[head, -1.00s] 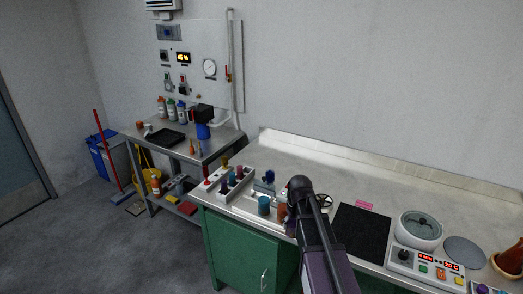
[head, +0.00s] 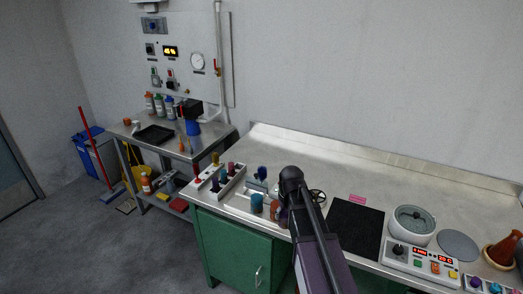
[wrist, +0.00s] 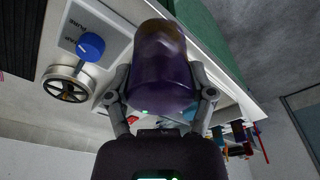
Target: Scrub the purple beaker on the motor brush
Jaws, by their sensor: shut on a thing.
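The purple beaker (wrist: 160,70) is dark and translucent. In the wrist view it sits between the two fingers of my gripper (wrist: 162,95), which are shut on its sides. In the head view my arm hides most of the gripper and the held beaker. A small blue-topped upright device (head: 262,174) stands on the bench just left of my arm; I cannot tell whether it is the motor brush. A rack (head: 230,183) with several coloured upright pieces is further left.
A teal beaker (head: 257,203) and an orange-brown one (head: 270,209) stand near the bench front. A handwheel (head: 317,196), which also shows in the wrist view (wrist: 66,85), is beside my arm. A black mat (head: 355,228) and a round white-rimmed device (head: 413,225) are to the right. The back of the bench is clear.

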